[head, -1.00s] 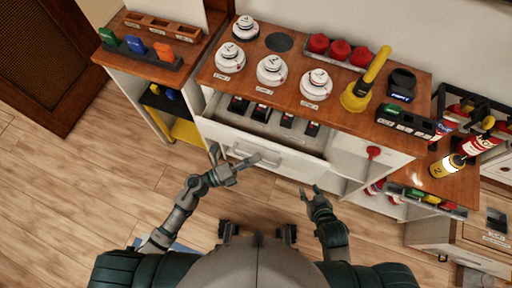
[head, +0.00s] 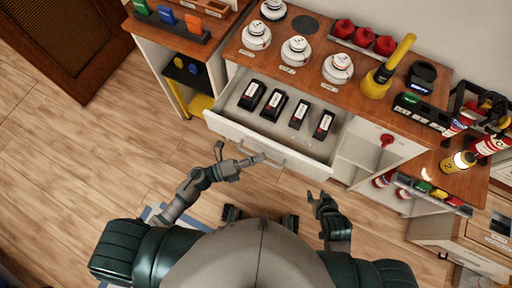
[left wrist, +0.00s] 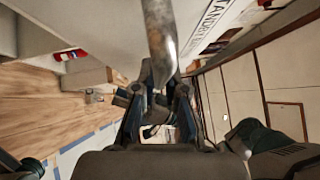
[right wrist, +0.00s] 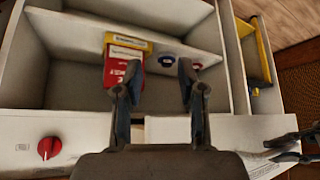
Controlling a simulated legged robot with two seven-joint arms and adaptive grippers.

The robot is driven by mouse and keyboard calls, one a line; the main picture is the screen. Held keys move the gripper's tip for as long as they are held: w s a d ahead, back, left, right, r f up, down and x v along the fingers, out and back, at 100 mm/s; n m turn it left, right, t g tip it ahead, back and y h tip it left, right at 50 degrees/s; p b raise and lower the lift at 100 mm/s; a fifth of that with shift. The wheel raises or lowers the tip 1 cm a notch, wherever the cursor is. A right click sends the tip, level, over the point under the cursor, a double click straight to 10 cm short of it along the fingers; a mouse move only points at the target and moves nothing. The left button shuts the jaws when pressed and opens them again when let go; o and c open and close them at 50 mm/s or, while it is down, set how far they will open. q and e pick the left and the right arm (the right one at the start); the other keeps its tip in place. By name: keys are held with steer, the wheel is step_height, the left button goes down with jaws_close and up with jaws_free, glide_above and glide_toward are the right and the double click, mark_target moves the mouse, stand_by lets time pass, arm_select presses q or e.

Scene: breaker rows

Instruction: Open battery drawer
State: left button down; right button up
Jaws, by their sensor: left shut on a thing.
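The white battery drawer (head: 235,127) stands pulled out from the cabinet, its inside widely exposed. Several black batteries with white labels (head: 272,104) lie in a row in it. My left gripper (head: 243,160) is at the drawer's front, shut on its metal handle (left wrist: 160,35), which runs between the fingers in the left wrist view. The head view shows part of the handle beside the fingers. My right gripper (head: 318,200) is open and empty, in front of the cabinet to the right of the drawer. Its spread fingers also show in the right wrist view (right wrist: 157,85).
The wooden cabinet top (head: 310,88) carries white round detectors (head: 295,50), red domes (head: 363,37) and a yellow flashlight (head: 388,68). A red knob (head: 386,140) sticks out right of the drawer. Fire extinguishers (head: 489,146) stand at right. The wooden floor at left is clear.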

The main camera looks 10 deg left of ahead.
arm_select(q)
steer(key=c, duration=1.2)
jaws_free()
steer(key=shift+s+d+f, duration=0.25)
steer(key=shift+s+d, duration=0.05)
steer(key=shift+d, duration=0.1)
steer(key=shift+w+d+r, duration=0.1)
steer(key=shift+d+r, duration=0.05)
steer(key=shift+d, duration=0.05)
steer(key=v, duration=1.1)
steer(key=shift+a, duration=0.3)
arm_select(e)
steer(key=shift+d+f, duration=0.1)
steer(key=shift+d, duration=0.4)
arm_select(q)
steer(key=shift+a, duration=0.25)
arm_select(e)
steer(key=shift+a, duration=0.25)
